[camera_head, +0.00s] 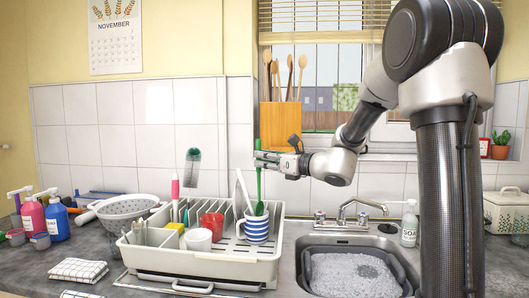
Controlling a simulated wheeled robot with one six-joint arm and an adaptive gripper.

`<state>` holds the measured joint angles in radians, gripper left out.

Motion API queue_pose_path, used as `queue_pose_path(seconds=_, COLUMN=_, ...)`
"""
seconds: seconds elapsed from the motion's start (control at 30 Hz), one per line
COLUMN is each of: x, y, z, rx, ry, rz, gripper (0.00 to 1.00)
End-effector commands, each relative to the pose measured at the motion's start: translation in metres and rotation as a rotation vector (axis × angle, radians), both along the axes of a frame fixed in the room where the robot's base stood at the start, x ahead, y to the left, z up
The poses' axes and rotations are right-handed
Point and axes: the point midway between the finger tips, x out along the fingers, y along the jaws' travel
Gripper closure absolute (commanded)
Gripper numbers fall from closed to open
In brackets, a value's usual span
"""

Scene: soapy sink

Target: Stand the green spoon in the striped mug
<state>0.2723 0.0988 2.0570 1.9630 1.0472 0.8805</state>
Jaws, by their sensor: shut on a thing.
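The green spoon (259,185) is upright, with its bowl end down at the rim of the striped mug (256,231). I cannot tell whether the bowl is inside the mug's opening or just above it. My gripper (260,159) is shut on the upper part of the spoon's handle, reaching in from the right. The blue-and-white striped mug stands upright in the right part of the cream dish rack (205,265).
A white utensil (242,190) leans just left of the spoon. A red cup (212,223) and a white cup (198,239) stand left of the mug. A soapy sink (350,272) with a faucet (356,212) lies right. A wooden utensil holder (280,125) stands behind.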

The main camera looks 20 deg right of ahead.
Motion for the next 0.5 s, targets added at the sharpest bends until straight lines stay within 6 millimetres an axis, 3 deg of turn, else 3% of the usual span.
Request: queue_pose_path(seconds=0.5, x=0.000, y=0.000, z=-0.035, rx=-0.001, ry=0.000, rz=-0.001, gripper=1.00)
